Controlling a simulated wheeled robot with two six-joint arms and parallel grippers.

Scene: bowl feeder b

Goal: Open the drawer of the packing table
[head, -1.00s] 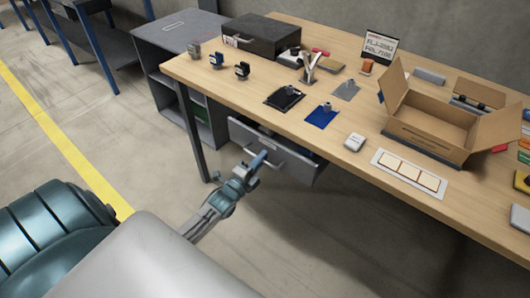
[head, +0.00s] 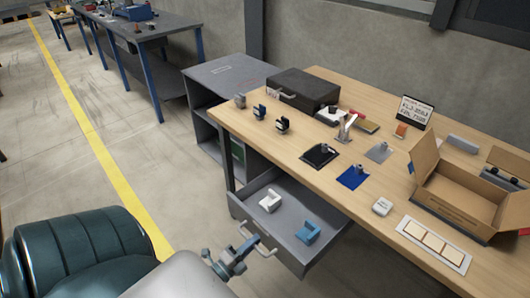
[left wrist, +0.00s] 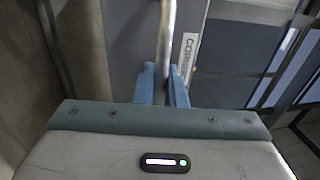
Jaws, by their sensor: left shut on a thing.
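The packing table (head: 395,95) is a long wooden-topped bench. Its grey drawer (head: 275,222) stands pulled out below the front edge, and its inside shows. In it lie a white holder (head: 270,201) and a blue holder (head: 308,233). The drawer's handle (head: 262,250) is a pale bar on the front. My left gripper (head: 244,247) is at this handle. In the left wrist view the blue fingers (left wrist: 162,88) are shut on the handle bar (left wrist: 167,40). My right gripper is in neither view.
On the table stand a dark box (head: 303,89), an open carton (head: 455,205), a sign and several small items. A grey shelf unit (head: 225,75) stands at the table's left. The floor left of the drawer is clear, with a yellow line (head: 95,140).

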